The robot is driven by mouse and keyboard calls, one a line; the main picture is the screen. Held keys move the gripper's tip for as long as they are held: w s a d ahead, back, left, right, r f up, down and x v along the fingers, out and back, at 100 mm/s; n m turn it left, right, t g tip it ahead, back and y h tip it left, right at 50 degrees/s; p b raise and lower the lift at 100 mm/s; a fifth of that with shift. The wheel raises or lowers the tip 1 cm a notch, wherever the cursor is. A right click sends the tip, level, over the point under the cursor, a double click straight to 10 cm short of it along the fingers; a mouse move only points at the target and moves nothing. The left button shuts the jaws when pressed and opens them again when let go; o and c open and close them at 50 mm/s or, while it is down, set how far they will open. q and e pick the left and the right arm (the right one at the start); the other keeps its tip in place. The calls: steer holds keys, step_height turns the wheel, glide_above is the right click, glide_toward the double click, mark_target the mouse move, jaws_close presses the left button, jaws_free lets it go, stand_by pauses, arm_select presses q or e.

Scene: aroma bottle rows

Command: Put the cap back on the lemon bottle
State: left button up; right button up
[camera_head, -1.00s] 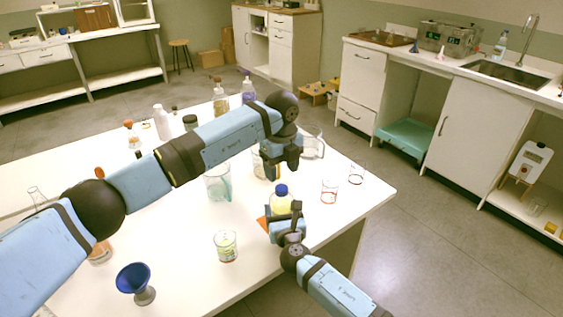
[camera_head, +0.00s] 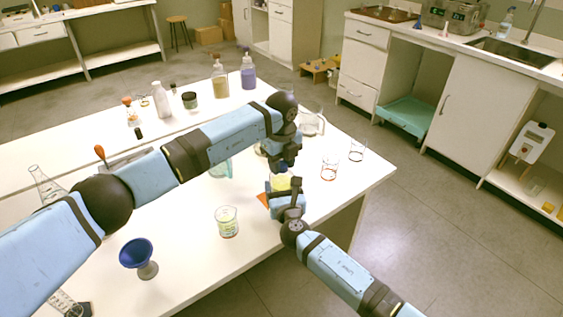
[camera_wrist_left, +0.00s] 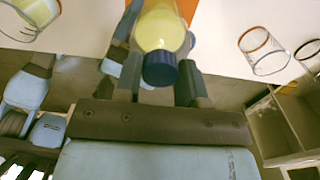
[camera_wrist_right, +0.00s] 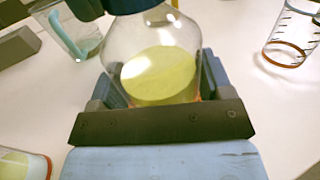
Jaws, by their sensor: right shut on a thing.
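The lemon bottle is a clear round flask with yellow liquid (camera_wrist_right: 160,75), also visible in the head view (camera_head: 281,183). It stands upright at an orange patch (camera_head: 263,199) near the table's front edge. A blue cap (camera_wrist_left: 160,70) is at its mouth; whether it is fully seated I cannot tell. My right gripper (camera_head: 284,200) is shut on the bottle's body. My left gripper (camera_head: 283,169) points down over the bottle. Its fingers (camera_wrist_left: 158,80) are apart on either side of the cap, with small gaps visible.
A beaker with a yellowish label (camera_head: 227,222) and a blue funnel cup (camera_head: 137,255) stand left of the bottle. Empty beakers (camera_head: 330,167) stand to the right. A glass jug (camera_head: 312,122) and several bottles (camera_head: 221,82) stand farther back.

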arm_select(q)
steer(key=m, duration=1.8)
steer(key=shift+m, duration=0.3)
steer(key=m, duration=0.5)
steer(key=shift+f+m, duration=0.1)
steer(key=shift+m, duration=0.2)
steer(key=o, duration=1.1)
steer(key=shift+c, duration=0.2)
